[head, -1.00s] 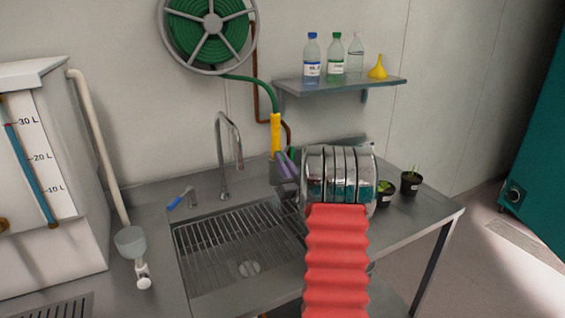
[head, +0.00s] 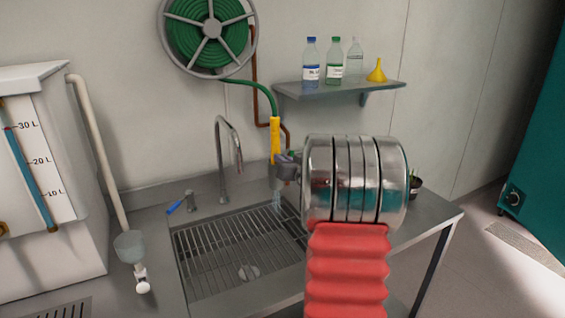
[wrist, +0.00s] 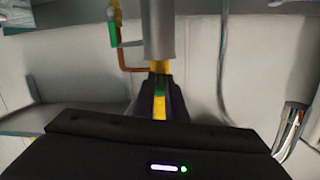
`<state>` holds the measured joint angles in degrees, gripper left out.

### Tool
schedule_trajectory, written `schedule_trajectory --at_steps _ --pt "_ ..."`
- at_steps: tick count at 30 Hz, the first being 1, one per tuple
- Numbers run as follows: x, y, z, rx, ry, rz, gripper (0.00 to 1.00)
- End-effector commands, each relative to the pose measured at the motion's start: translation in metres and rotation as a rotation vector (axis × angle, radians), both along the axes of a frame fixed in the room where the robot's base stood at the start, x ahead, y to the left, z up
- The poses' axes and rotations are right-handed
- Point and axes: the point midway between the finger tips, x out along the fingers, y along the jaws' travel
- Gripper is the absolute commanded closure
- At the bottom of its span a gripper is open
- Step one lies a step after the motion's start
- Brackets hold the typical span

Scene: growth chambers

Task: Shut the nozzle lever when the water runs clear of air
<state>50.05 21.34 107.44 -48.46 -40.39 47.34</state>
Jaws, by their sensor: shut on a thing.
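The yellow hose nozzle (head: 275,140) hangs upright over the back right of the sink (head: 240,245) on a green hose. A pale, streaky stream (head: 278,201) shows below it; whether it carries air bubbles is too small to tell. My gripper (head: 284,166) is at the nozzle's lower part. In the wrist view my gripper (wrist: 160,88) has its dark fingers on both sides of a yellow and green part of the nozzle (wrist: 160,104), shut on it. A grey barrel (wrist: 158,30) lies beyond the fingertips. I cannot make out the lever separately.
A curved faucet (head: 230,140) stands left of the nozzle. A copper pipe (head: 254,90) runs down the wall behind. A shelf (head: 345,91) with bottles and a yellow funnel is above right. A blue-handled tool (head: 178,205) lies left of the sink.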

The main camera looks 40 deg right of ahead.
Motion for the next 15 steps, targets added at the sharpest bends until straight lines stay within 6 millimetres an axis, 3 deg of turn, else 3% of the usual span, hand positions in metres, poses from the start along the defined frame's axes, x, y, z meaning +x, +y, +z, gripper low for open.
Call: schedule_trajectory --at_steps 15 --pt "0.0015 -0.0001 0.0037 0.051 0.137 0.001 1.00"
